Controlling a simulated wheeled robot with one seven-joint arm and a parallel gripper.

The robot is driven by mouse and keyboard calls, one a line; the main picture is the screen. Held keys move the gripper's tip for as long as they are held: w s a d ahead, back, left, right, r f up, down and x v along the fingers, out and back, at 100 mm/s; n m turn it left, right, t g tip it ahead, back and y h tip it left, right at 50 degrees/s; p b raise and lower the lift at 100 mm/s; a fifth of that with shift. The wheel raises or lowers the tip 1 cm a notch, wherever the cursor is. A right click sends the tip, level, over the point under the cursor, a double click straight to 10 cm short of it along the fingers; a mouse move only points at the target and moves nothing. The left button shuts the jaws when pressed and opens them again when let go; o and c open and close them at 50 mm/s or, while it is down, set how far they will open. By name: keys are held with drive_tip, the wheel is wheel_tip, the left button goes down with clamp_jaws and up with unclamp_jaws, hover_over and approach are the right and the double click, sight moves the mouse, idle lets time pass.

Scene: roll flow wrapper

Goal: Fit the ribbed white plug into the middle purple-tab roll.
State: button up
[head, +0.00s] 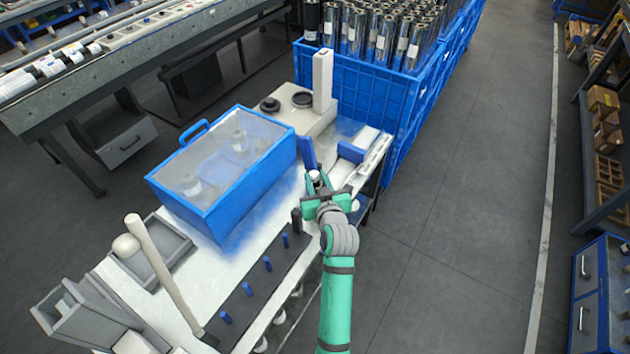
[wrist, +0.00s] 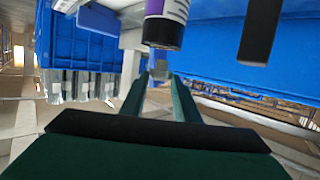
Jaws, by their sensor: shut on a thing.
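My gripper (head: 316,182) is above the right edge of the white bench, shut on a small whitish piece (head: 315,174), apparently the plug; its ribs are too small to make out. In the wrist view the fingers (wrist: 160,80) converge on this small pale piece (wrist: 160,74). A roll with a white and purple label (wrist: 166,22) and a black end shows there, close to the fingertips in the picture; I cannot tell whether it touches the plug. I cannot pick out the middle purple-tab roll in the head view.
A blue lidded box (head: 215,205) stands left of my gripper. A black strip with several blue pegs (head: 267,264) runs along the bench's front. A grey-white device (head: 322,80) stands behind. A blue crate (head: 365,95) holds many silver rolls. The aisle floor at right is clear.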

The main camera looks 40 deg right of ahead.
drive_tip(key=shift+r, duration=0.2)
drive_tip(key=shift+s+d+r, duration=0.25)
drive_tip(key=shift+s+r, duration=0.05)
drive_tip(key=shift+w+a, duration=0.1)
drive_tip(key=shift+a, duration=0.05)
drive_tip(key=shift+d, duration=0.2)
idle(0.4)
drive_tip(key=o, duration=0.7)
drive_tip(key=shift+w, duration=0.1)
